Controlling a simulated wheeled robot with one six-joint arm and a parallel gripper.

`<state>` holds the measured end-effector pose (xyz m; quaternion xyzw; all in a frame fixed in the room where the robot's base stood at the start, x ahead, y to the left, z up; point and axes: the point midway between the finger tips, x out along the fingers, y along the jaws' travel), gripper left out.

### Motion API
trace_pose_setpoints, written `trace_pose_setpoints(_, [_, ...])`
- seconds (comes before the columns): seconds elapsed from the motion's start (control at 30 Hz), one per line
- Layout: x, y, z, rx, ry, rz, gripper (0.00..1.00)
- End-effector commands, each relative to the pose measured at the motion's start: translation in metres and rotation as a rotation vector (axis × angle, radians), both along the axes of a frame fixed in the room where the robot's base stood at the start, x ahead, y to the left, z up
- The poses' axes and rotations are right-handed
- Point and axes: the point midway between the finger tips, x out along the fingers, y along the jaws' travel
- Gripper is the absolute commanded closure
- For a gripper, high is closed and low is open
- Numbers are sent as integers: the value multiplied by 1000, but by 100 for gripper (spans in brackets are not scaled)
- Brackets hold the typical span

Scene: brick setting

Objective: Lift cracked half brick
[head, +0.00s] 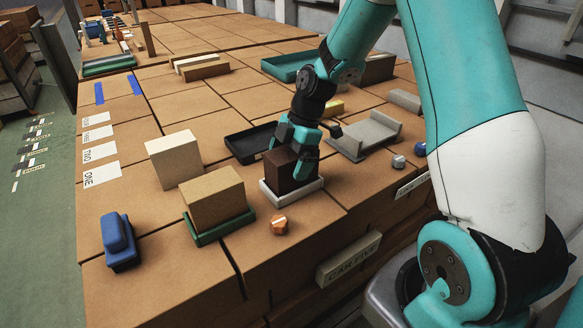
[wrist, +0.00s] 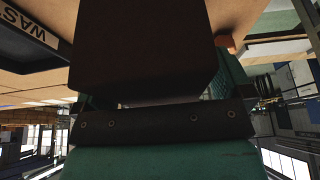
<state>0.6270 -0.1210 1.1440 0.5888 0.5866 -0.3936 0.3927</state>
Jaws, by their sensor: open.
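A dark brown brick (head: 281,166) stands in a white tray (head: 290,194) near the table's front edge. No crack shows on its visible faces, so I cannot tell whether it is the cracked half brick. My gripper (head: 303,155) is lowered over this brick with its fingers open, and one finger is beside its right side. The gripper hides part of the brick's top and right side. In the wrist view the dark brick (wrist: 140,45) fills the upper middle, close to the gripper's palm. I cannot tell whether the fingers touch it.
A black tray (head: 243,151) lies behind, and its "WAS" label (wrist: 35,28) shows in the wrist view. A tan brick (head: 214,199) sits in a green tray (head: 203,237) at left. A cream brick (head: 174,158), blue object (head: 118,242), orange piece (head: 279,224) and grey fixture (head: 367,133) stand nearby.

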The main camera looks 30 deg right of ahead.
Motion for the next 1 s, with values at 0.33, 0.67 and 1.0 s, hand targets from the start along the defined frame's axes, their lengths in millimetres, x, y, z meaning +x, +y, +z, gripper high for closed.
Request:
trace_pose_setpoints(0.33, [0,0,-2,1,0,0,2])
trace_pose_setpoints(0.67, [0,0,-5,1,0,0,2])
trace_pose_setpoints(1.0, [0,0,-5,1,0,0,18])
